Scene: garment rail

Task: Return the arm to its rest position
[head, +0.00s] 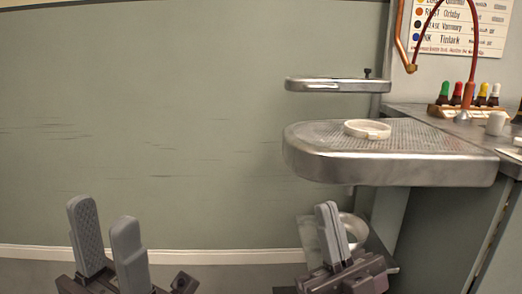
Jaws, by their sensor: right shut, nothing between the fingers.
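My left gripper (104,214) is at the lower left of the head view. Its two grey fingers point up and stand apart, with nothing between them. My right gripper (330,208) is at the lower middle, below the padded metal board. Its two fingers are together and hold nothing. Both grippers are in front of the wall and floor, touching no object that I can see. Most of both arms is outside the picture.
A metal board with a mesh top (400,172) juts out above my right gripper, with a white ring (367,129) on it. A smaller board (330,85) is behind. A round metal bowl (354,228) is partly hidden behind my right gripper. Bottles (468,95) stand on the right counter.

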